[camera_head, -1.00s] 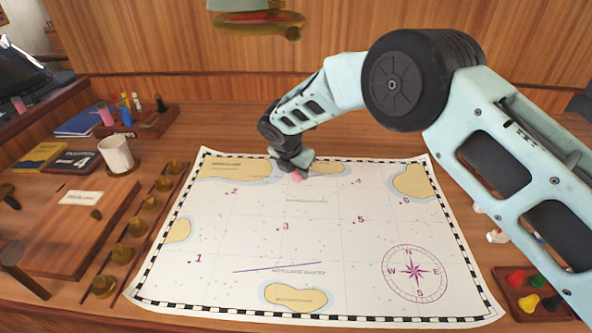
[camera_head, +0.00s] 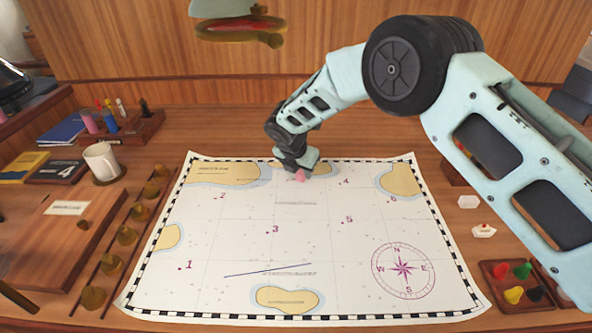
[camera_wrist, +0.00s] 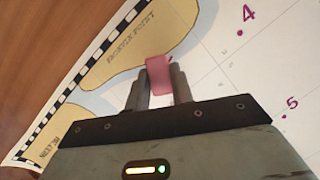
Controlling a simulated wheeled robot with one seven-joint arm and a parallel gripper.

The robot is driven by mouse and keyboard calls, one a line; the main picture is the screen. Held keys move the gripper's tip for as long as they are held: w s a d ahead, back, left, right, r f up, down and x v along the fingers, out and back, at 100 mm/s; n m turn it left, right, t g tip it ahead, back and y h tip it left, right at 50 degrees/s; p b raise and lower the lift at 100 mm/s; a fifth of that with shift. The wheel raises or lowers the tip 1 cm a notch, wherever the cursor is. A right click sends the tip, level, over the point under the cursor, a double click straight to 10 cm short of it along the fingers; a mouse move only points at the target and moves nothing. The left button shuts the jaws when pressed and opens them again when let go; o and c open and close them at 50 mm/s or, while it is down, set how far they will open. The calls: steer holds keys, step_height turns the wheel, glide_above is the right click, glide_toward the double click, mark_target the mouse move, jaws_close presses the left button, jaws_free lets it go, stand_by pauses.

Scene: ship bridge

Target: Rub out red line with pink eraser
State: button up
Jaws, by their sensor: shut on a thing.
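The pink eraser (camera_head: 300,175) is at the far edge of the chart, beside a tan island. It also shows in the wrist view (camera_wrist: 158,74) between the fingertips. My gripper (camera_head: 298,167) is shut on the eraser, and its fingers (camera_wrist: 158,85) point down at the paper. I cannot tell whether the eraser touches the chart. The white chart (camera_head: 215,235) lies flat on the desk. No red line shows in either view; the fingers and eraser may hide part of the paper. A dark blue line (camera_head: 250,272) runs across the lower middle of the chart.
A mug (camera_head: 102,160), a wooden box (camera_head: 62,225) and a row of brass knobs (camera_head: 127,235) stand left of the chart. A tray of coloured pieces (camera_head: 515,297) is at the right. The chart's middle is clear. My arm reaches over the right side.

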mark_target(287, 179)
steer(key=shift+d, duration=0.15)
steer(key=shift+w+d, duration=0.2)
steer(key=shift+d, duration=0.45)
steer(key=shift+w+d, duration=0.2)
steer(key=shift+d, duration=0.4)
steer(key=shift+a, duration=0.15)
steer(key=shift+s+a, duration=0.2)
steer(key=shift+a, duration=0.4)
steer(key=shift+s+a, duration=0.2)
steer(key=shift+a, duration=0.4)
steer(key=shift+s+a, duration=0.15)
steer(key=shift+a, duration=0.5)
steer(key=shift+s+a, duration=0.15)
steer(key=shift+a, duration=0.45)
steer(key=shift+s+a+b, duration=0.15)
steer(key=shift+s+a, duration=0.05)
steer(key=shift+a, duration=0.4)
steer(key=shift+s+a+b, duration=0.15)
steer(key=shift+a, duration=0.45)
